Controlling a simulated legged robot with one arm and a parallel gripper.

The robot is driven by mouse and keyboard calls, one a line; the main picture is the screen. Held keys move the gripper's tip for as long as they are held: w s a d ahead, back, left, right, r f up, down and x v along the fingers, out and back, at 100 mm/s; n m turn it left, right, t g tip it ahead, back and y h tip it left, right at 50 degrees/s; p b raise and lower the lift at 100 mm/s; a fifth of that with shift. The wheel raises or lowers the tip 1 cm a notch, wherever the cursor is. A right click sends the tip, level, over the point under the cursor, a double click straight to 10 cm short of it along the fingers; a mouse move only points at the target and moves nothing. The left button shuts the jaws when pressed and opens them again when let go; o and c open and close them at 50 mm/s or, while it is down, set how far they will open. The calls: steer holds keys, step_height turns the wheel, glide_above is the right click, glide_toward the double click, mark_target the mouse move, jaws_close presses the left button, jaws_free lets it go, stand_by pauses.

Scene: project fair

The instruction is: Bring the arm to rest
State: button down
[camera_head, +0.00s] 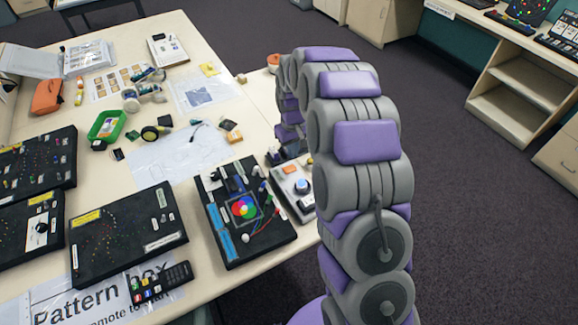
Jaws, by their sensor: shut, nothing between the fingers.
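My grey and purple arm rises from the bottom right, arches over at the upper middle and comes down on its far side. Its end, my gripper (284,152), is small and partly hidden behind my own arm links. It is shut and holds nothing. It appears just beyond or above a grey control box (292,190) with a blue knob and an orange button near the table's right edge. I cannot tell whether it touches the box.
The cream table (215,40) holds a black board with a colour disc (245,243), other black boards (128,232), a remote (160,283), a green tray (107,126) and papers. Open carpet (460,150) lies to the right, with a wooden shelf unit (520,85) beyond.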

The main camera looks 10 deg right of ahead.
steer(key=shift+r, duration=0.7)
steer(key=s+r+m, duration=0.1)
steer(key=s+r, duration=0.5)
steer(key=s, duration=0.4)
steer(key=s+r+m, duration=0.1)
steer(key=s+r, duration=0.6)
steer(key=s, duration=0.4)
steer(key=s+r+m+g, duration=0.1)
steer(key=s, duration=2)
steer(key=shift+m+g, duration=0.3)
steer(key=shift+g, duration=0.1)
